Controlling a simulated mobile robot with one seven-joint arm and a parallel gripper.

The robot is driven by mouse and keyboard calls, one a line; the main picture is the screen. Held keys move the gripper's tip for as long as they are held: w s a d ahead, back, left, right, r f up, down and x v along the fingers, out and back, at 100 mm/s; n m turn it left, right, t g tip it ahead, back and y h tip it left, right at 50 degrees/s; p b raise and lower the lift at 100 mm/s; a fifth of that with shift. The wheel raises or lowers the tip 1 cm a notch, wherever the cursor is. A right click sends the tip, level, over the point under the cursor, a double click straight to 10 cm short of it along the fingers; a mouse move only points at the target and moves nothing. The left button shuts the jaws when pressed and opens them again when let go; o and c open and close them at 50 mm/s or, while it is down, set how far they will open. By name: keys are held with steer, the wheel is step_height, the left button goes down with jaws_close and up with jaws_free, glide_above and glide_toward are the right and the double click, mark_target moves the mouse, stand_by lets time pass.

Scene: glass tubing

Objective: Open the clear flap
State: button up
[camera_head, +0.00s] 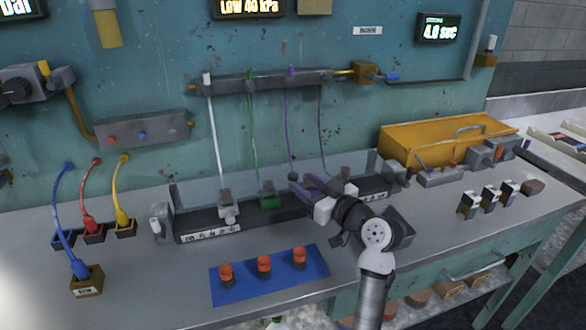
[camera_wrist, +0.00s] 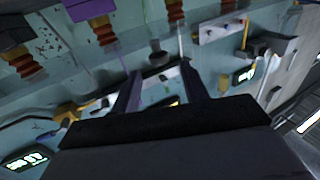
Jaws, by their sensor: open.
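The clear flap (camera_head: 195,193) is a long see-through panel along the back of a black rack (camera_head: 190,227) on the bench. It looks upright, and parts of it are hidden behind tube fittings and my arm. My gripper (camera_head: 303,183), with purple fingers, is at the rack's middle right, close to the flap. I cannot tell whether they touch. In the wrist view my gripper (camera_wrist: 159,70) has its two fingers apart with nothing held between them. A pale see-through band, likely the flap (camera_wrist: 125,45), crosses above the fingertips there.
Grey and green fittings stand in the rack, including a green one (camera_head: 270,196). Thin tubes hang from a wall bar (camera_head: 255,82). A blue mat (camera_head: 268,285) with orange-topped pieces lies in front. A yellow box (camera_head: 445,143) and several small blocks stand right.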

mark_target(296, 177)
steer(key=shift+p+x, duration=0.7)
steer(key=shift+x, duration=2.05)
jaws_close()
